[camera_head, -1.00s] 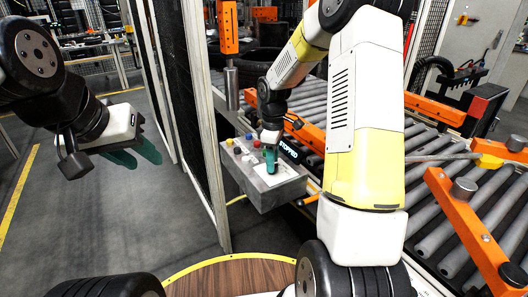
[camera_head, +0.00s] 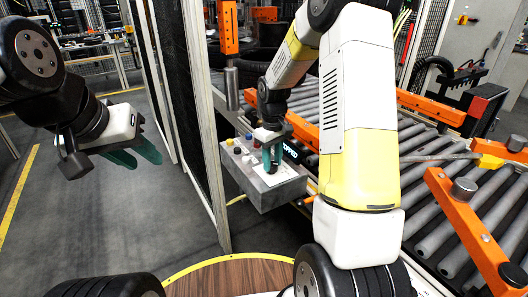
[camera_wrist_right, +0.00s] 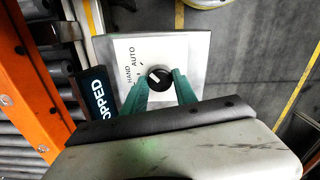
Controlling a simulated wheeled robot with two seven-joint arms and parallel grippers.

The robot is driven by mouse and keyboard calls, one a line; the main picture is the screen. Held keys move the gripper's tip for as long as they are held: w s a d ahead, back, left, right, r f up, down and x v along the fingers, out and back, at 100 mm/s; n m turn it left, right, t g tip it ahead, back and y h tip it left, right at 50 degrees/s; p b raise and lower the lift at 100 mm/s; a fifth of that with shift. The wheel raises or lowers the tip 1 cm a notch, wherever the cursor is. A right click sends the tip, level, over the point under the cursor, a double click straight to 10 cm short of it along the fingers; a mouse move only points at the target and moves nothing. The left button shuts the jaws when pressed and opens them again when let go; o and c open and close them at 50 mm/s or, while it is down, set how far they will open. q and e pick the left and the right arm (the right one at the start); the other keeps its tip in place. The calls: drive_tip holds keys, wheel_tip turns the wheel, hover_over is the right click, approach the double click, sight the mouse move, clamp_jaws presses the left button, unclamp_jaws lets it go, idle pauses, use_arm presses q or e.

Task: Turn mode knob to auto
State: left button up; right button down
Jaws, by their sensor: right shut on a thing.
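The mode knob (camera_wrist_right: 159,77) is a black dial with a white mark, on a white plate (camera_wrist_right: 188,50) printed HAND and AUTO. In the wrist view its mark points to the upper left, toward the labels; I cannot tell exactly which setting. My right gripper (camera_wrist_right: 161,88) has one teal finger on each side of the knob and is shut on it. In the head view the right gripper (camera_head: 272,162) is over the grey control box (camera_head: 262,198), and the knob is hidden there. My left gripper (camera_head: 136,156) hangs at the left with its fingers apart, empty.
Small coloured buttons (camera_head: 237,150) sit on the box left of my right gripper. A dark display (camera_head: 291,151) reading STOPPED, partly covered, stands beside it. A mesh fence post (camera_head: 208,140) is left of the box. A roller conveyor (camera_head: 430,175) lies right.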

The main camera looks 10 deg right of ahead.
sight(272, 164)
drive_tip(key=shift+w, duration=0.1)
drive_tip(key=c, duration=1)
unclamp_jaws()
drive_tip(key=shift+o, duration=0.2)
drive_tip(key=shift+r, duration=0.15)
wheel_tip(272, 164, up, 8)
drive_tip(key=shift+f, duration=0.2)
drive_tip(key=s+r+m+t, duration=0.2)
drive_tip(key=s+r, duration=0.2)
drive_tip(key=s, duration=0.4)
drive_tip(key=s+a+r+m+t+y, duration=0.1)
drive_tip(key=s+r+t, duration=0.1)
drive_tip(key=s+r, duration=0.3)
drive_tip(key=s+r+m+t+y, duration=0.1)
drive_tip(key=s+r, duration=0.4)
drive_tip(key=s, duration=0.6)
drive_tip(key=shift+a+m+t, duration=0.4)
drive_tip(key=shift+m+t, duration=0.2)
drive_tip(key=shift+m, duration=0.2)
